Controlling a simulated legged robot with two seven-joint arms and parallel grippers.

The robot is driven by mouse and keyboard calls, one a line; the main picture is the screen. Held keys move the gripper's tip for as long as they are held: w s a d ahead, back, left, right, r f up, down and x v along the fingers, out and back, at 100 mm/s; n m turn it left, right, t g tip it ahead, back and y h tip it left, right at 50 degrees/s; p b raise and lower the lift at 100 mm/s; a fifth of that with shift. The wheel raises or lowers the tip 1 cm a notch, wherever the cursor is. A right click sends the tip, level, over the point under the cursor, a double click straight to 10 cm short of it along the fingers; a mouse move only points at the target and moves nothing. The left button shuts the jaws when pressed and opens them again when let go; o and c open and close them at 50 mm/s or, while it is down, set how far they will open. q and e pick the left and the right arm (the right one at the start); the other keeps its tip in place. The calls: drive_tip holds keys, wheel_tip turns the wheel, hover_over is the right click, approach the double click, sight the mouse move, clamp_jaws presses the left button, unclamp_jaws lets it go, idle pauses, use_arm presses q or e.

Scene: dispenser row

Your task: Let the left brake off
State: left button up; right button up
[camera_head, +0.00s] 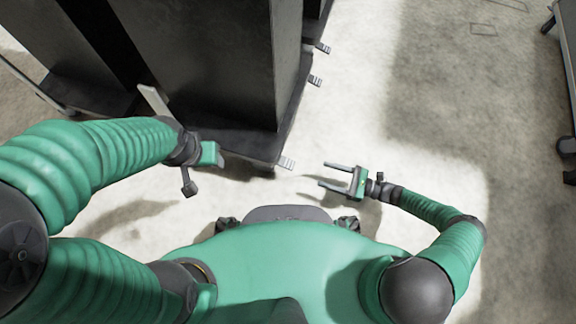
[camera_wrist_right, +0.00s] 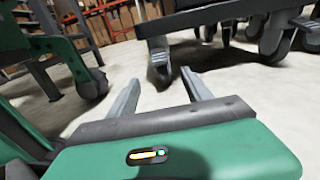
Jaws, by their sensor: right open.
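A tall dark dispenser (camera_head: 225,60) stands ahead on a dark wheeled base (camera_head: 245,146). A small light brake pedal (camera_head: 286,163) sticks out at the base's near right corner. Two similar pedals (camera_head: 315,80) (camera_head: 323,47) show farther back; I cannot tell which pedal is the left brake. My right gripper (camera_head: 329,174) is open and empty, just right of the near pedal and apart from it, fingers pointing left. In the right wrist view, a caster (camera_wrist_right: 159,62) shows beyond its open fingers (camera_wrist_right: 160,92).
Another dark cabinet (camera_head: 60,45) stands at the left. Pale floor (camera_head: 365,110) is clear to the right of the dispenser. A wheeled frame (camera_head: 565,60) stands at the far right edge. More casters (camera_wrist_right: 277,38) show in the right wrist view.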

drive_tip(key=b+x, duration=0.1)
drive_tip(key=x, duration=0.3)
drive_tip(key=b+x, duration=0.2)
drive_tip(key=x, duration=0.3)
drive_tip(key=b+x, duration=0.2)
drive_tip(key=x, duration=0.2)
drive_tip(key=shift+w+a+f, duration=0.1)
drive_tip(key=shift+a+f, duration=0.15)
drive_tip(key=shift+a, duration=0.05)
drive_tip(key=shift+w+a+r, duration=0.1)
drive_tip(key=shift+a+r, duration=0.05)
drive_tip(key=shift+a, duration=0.25)
clamp_jaws()
drive_tip(key=shift+d, duration=0.1)
